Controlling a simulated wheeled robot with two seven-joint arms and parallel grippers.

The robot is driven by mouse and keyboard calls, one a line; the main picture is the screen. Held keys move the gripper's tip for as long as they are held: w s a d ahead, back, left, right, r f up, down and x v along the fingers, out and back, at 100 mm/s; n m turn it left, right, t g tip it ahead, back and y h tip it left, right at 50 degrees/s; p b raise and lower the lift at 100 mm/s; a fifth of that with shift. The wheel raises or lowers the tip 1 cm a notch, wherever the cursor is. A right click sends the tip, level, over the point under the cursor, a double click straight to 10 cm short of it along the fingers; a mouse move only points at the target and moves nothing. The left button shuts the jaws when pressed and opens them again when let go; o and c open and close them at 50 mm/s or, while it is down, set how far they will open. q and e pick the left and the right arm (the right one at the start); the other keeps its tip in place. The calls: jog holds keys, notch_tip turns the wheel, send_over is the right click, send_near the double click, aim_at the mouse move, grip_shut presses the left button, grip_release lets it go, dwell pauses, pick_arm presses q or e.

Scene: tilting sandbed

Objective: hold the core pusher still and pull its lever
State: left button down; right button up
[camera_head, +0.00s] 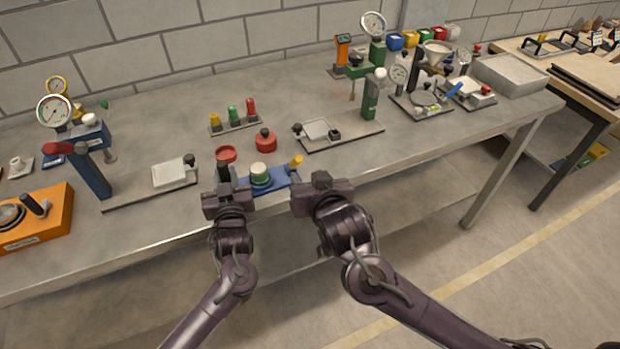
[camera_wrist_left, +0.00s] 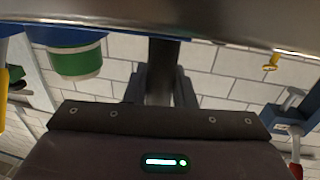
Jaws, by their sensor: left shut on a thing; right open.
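The core pusher has a blue base (camera_head: 278,181), a green cylinder with a pale top (camera_head: 261,175) and a yellow-tipped lever (camera_head: 296,162) at its right end. It sits at the bench's front edge. My left gripper (camera_head: 225,180) is at its left end, shut on a dark upright bar (camera_wrist_left: 162,70). The left wrist view shows things upside down, with the green cylinder (camera_wrist_left: 77,60) and part of the yellow lever (camera_wrist_left: 3,85) at left. My right gripper (camera_head: 321,182) is open, right of and nearer than the lever, apart from it.
A red ring (camera_head: 226,154) and a red lidded pot (camera_head: 265,140) lie just behind the pusher. A rack of coloured plugs (camera_head: 233,119) stands further back. A green press (camera_head: 370,100) is at right, a blue press (camera_head: 93,172) and an orange box (camera_head: 45,220) at left.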

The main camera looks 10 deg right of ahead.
pick_arm(q)
jog(key=c, duration=1.1)
grip_release()
jog(key=shift+c, duration=0.2)
